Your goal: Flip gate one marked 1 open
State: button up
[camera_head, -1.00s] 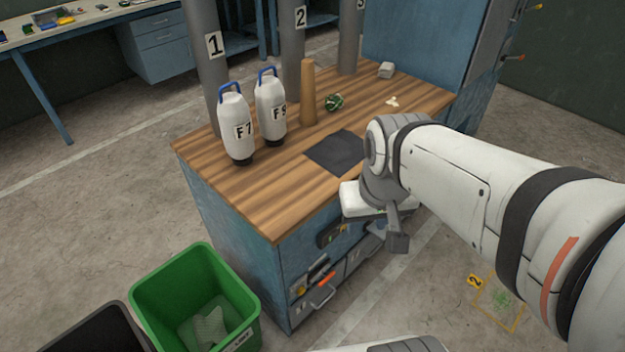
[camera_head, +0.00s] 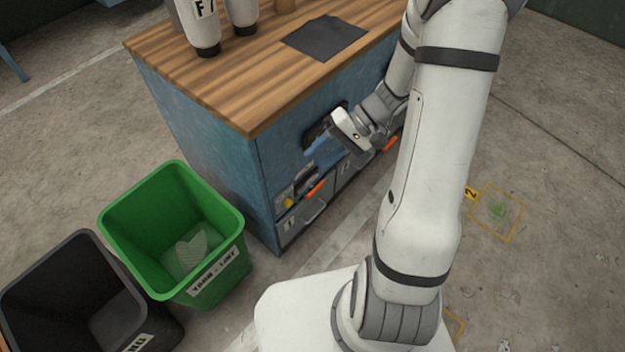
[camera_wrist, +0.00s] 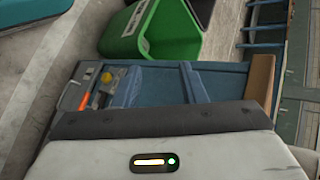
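A grey front panel marked 1 (camera_head: 291,224) sits low on the near end of the blue cabinet (camera_head: 205,125), with a metal handle (camera_head: 314,214). Just above it are an orange bar (camera_head: 315,189) and a yellow knob (camera_head: 287,203). The orange bar (camera_wrist: 84,102) and yellow knob (camera_wrist: 106,77) also show in the wrist view. I cannot tell which part is the gate itself. My gripper (camera_head: 314,147) is in front of the cabinet, above and right of these parts, apart from them.
A green bin (camera_head: 175,240) and a black bin (camera_head: 80,295) stand on the floor at left. White bottles (camera_head: 205,35) and a dark mat (camera_head: 325,37) are on the wooden top (camera_head: 250,90). A second orange bar (camera_head: 390,143) is farther right on the cabinet.

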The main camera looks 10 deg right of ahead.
jog(key=w+d+f+m+t+y+b, duration=0.1)
jog(key=w+d+f+t+y+b, duration=0.15)
jog(key=f, duration=0.55)
jog(key=w+d+f+m+t+y+b, duration=0.1)
jog(key=w+f+b, duration=0.15)
jog(key=f, duration=0.45)
jog(key=m+t+b, duration=0.4)
jog(key=t+b, duration=0.2)
send_near(316, 187)
jog(key=w+a+f, duration=0.1)
jog(key=a, duration=0.1)
jog(key=b+x, duration=0.1)
jog(key=x, duration=0.7)
jog(key=shift+d+f, duration=0.1)
jog(key=shift+f, duration=0.05)
jog(key=shift+c, duration=0.2)
grip_shut()
